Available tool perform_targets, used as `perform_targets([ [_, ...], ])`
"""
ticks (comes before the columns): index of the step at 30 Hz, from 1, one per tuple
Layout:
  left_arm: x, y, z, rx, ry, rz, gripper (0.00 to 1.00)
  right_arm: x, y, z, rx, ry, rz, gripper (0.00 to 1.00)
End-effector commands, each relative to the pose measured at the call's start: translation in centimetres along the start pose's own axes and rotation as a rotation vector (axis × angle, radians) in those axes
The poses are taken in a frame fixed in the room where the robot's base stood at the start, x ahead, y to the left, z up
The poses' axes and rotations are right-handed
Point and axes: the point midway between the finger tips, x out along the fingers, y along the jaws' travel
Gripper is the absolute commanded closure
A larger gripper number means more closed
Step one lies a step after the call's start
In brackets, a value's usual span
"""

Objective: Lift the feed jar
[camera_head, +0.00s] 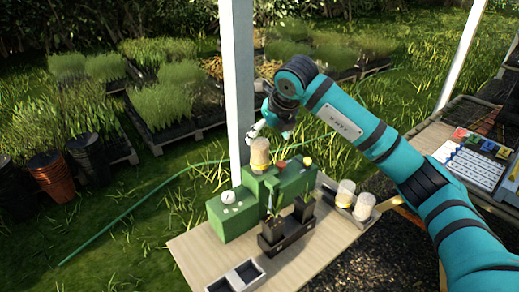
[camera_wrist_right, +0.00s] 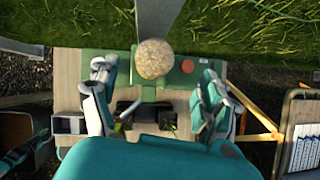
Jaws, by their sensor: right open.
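The feed jar, a clear jar with pale grainy contents (camera_head: 260,155), stands upright on the green machine (camera_head: 232,214) on the table. In the right wrist view the jar (camera_wrist_right: 154,60) shows from above as a round tan top, beyond and between the two spread fingers. My right gripper (camera_head: 268,130) is open and empty, just above and behind the jar in the head view. In the wrist view the gripper (camera_wrist_right: 156,78) has clear gaps to the jar on both sides. My left gripper is not in view.
A white post (camera_head: 237,90) rises close behind the jar. Two more jars (camera_head: 346,193) stand in a tray at the table's right. A black pot holder (camera_head: 286,233) and a two-cell tray (camera_head: 236,278) sit in front. The wooden table (camera_head: 195,257) is bare at front left.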

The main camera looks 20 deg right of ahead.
Motion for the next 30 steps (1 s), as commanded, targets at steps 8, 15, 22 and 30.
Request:
perform_targets([
  [8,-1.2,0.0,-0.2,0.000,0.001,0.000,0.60,3.9,0.1,0.1,-0.001,0.000,0.002,0.20],
  [15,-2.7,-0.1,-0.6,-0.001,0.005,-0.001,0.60,5.8,0.7,0.5,0.000,0.004,0.003,0.20],
  [22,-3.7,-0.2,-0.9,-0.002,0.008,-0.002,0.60,8.9,0.9,0.7,0.000,0.002,0.002,0.20],
  [30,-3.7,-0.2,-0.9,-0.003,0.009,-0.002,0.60,9.4,0.8,0.6,-0.002,-0.001,0.002,0.20],
])
